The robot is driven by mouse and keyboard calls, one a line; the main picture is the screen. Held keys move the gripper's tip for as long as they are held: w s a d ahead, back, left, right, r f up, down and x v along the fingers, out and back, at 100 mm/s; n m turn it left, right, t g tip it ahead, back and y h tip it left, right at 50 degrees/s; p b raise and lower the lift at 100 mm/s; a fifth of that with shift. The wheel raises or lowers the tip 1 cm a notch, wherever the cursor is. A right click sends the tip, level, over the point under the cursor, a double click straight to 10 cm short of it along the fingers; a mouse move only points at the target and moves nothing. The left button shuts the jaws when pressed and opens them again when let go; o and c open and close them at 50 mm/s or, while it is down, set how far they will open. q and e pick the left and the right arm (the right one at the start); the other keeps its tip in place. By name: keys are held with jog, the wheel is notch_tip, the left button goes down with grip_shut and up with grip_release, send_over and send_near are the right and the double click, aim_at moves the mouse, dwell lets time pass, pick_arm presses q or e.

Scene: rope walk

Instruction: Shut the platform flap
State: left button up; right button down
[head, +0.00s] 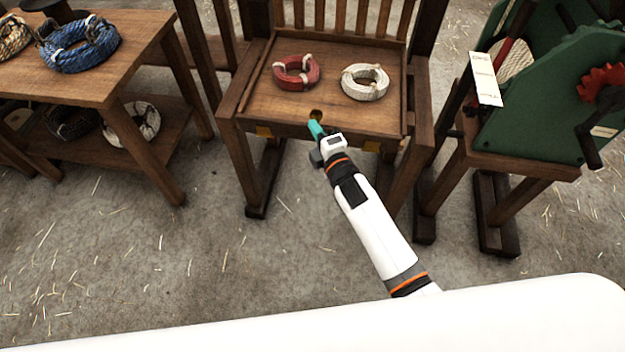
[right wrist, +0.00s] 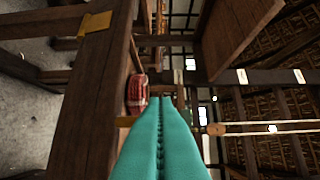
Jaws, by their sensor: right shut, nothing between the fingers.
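The wooden platform (head: 330,106) has a slatted back and a raised rim, and stands in the middle of the head view. A red rope coil (head: 296,72) and a white rope coil (head: 365,82) lie on it. A small brass-coloured knob (head: 315,113) shows at its front edge, and yellow fittings (head: 263,131) sit below that edge. I cannot tell which board is the flap. My right gripper (head: 316,128) is shut and empty at the front edge, close to the knob; contact is unclear. Its teal fingers (right wrist: 165,112) fill the lower middle of the right wrist view. My left gripper is not in view.
A wooden table (head: 110,75) with a blue rope coil (head: 80,45) stands at the left, with more coils on its lower shelf. A green machine (head: 535,105) with a red gear stands at the right. The concrete floor (head: 215,255) in front is clear apart from straw.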

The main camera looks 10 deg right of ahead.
jog(key=p, duration=0.1)
jog(key=w+r+g+p, duration=0.1)
jog(key=p, duration=0.1)
jog(key=shift+w+d+r+m, duration=0.2)
jog(key=shift+w+d+m, duration=0.1)
jog(key=shift+w+d+m+g+p, duration=0.25)
jog(key=shift+w+g+p, duration=0.2)
jog(key=shift+p, duration=0.35)
jog(key=shift+h, duration=0.3)
